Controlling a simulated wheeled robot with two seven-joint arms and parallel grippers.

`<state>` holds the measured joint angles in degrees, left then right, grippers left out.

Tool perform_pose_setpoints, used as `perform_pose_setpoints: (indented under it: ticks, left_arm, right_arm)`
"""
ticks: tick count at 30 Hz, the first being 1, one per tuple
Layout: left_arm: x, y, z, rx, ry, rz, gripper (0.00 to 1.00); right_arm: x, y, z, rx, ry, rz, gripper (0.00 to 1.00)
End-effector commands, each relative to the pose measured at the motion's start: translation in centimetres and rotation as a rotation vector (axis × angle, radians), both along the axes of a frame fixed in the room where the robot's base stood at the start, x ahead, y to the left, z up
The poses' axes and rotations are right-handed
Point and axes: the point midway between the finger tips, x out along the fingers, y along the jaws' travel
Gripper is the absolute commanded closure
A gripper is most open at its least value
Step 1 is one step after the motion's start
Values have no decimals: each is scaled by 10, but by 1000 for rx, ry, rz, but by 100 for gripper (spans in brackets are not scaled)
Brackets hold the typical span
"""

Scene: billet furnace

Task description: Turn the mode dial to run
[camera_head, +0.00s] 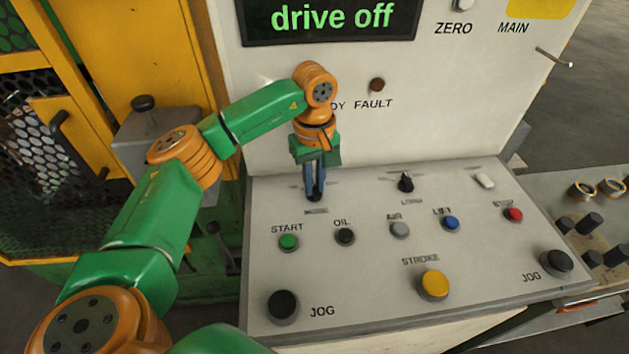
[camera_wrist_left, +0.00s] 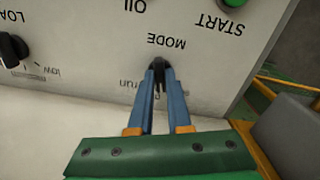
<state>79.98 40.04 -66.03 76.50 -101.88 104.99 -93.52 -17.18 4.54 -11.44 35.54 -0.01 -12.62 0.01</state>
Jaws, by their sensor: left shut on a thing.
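My left gripper (camera_head: 315,193) reaches down to the sloped control panel (camera_head: 370,225). Its blue fingers are shut on the black mode dial (camera_wrist_left: 159,68), above the word MODE in the head view. In the left wrist view the left gripper (camera_wrist_left: 160,72) has one finger on each side of the dial. The fingers hide much of the dial, and I cannot tell exactly where it points. The small "run" mark (camera_wrist_left: 131,83) shows beside one finger; other marks are partly covered. My right gripper is not in view.
The display (camera_head: 331,16) reads "drive off". A black load dial (camera_head: 405,182) stands right of the gripper. The start button (camera_head: 289,242), oil button (camera_head: 345,237) and stroke button (camera_head: 433,284) lie nearer. A yellow mesh guard (camera_head: 30,140) is at the left.

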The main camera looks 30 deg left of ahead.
Motion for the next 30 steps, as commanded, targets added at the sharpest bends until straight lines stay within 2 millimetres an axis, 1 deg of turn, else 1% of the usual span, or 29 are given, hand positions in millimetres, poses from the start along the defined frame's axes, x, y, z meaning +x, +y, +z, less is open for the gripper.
perform_pose_setpoints:
  ticks: [21, 30]
  left_arm:
    - [0, 0, -1, 1, 0, -671, 100]
    - [0, 0, 0, 1, 1, -902, 100]
  right_arm:
    - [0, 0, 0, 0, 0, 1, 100]
    - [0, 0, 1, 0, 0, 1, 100]
